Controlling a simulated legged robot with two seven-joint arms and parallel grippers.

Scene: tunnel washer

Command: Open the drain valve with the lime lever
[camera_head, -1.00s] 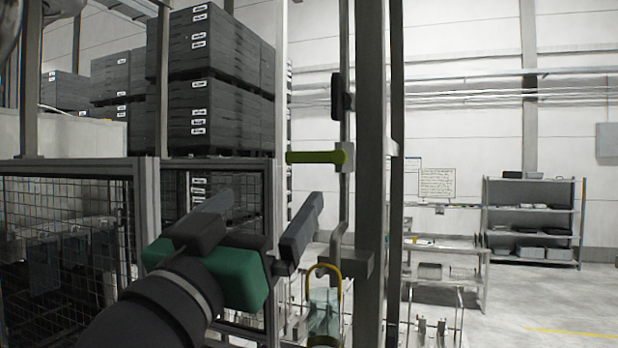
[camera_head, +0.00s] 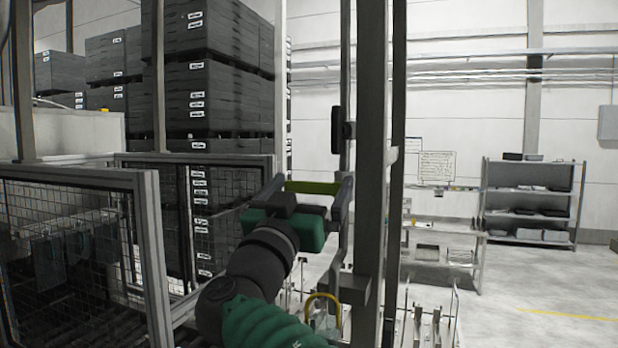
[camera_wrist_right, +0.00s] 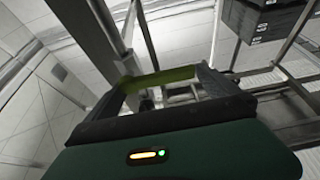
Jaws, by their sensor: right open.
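The lime lever (camera_head: 312,187) is a short horizontal bar beside a vertical pipe (camera_head: 344,60) in the head view. My right gripper (camera_head: 308,190) is at the lever, its two fingers spread to either side of the bar's length. The right wrist view also shows the lime lever (camera_wrist_right: 158,80), running across between the open fingers (camera_wrist_right: 160,95). The lever's right end is partly hidden behind a finger. Whether the fingers touch the lever I cannot tell. The valve body is not clearly visible. My left gripper is not in view.
A dark upright post (camera_head: 371,170) stands just right of the lever. Mesh guard panels (camera_head: 75,250) are at left, with stacked dark crates (camera_head: 225,85) behind. A yellow hoop handle (camera_head: 322,298) is below. Shelving (camera_head: 530,200) and open floor lie farther right.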

